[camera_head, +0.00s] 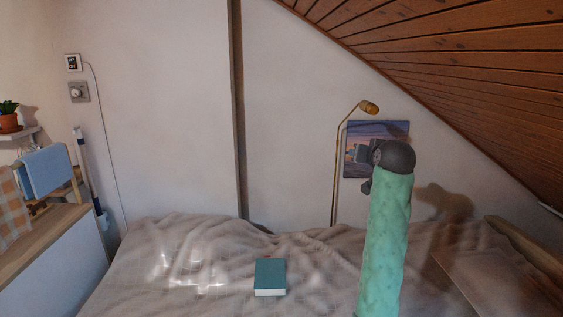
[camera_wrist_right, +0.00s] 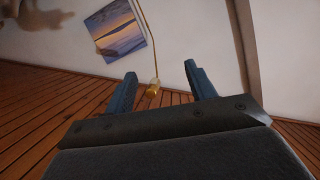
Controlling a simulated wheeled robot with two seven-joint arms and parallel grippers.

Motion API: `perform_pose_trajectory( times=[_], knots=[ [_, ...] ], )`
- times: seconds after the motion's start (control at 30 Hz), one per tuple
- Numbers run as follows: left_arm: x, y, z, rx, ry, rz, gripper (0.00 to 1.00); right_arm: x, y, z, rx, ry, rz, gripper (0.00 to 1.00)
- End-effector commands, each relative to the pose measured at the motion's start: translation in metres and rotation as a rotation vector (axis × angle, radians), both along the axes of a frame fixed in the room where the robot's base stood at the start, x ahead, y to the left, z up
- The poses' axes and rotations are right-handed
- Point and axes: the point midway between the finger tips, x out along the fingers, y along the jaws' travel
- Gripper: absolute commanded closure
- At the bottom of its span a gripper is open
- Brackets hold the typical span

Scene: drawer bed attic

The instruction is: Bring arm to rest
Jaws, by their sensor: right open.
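My right arm (camera_head: 385,240), in a green sleeve, stands raised at the right of the head view, in front of the bed. Its dark wrist (camera_head: 398,156) overlaps the picture on the wall, and the fingers are hard to make out there. In the right wrist view my right gripper (camera_wrist_right: 161,82) is open, with its two blue-grey fingers apart and nothing between them touching. That view is turned over, with the wooden ceiling low in it. My left gripper is in neither view.
A teal book (camera_head: 270,274) lies on the rumpled bed (camera_head: 320,260). A brass lamp (camera_head: 337,160) stands behind it by the painting (camera_head: 395,130). The sloped wooden ceiling (camera_head: 470,70) comes down at right. A blue cloth (camera_head: 46,170) hangs at left.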

Motion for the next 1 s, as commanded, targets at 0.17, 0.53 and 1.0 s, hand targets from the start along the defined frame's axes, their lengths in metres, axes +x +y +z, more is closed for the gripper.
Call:
perform_pose_trajectory(
  times=[0.17, 0.53, 1.0],
  knots=[
    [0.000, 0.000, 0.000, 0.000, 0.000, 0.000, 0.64, -0.049, 0.017, -0.068, -0.063, 0.111, 0.042, 0.44],
    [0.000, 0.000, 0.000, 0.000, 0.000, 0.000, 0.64, -0.151, 0.046, -0.197, -0.142, 0.313, 0.124, 0.44],
    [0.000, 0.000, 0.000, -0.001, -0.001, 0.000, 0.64, -0.282, 0.074, -0.332, -0.187, 0.522, 0.219, 0.44]
  ],
)
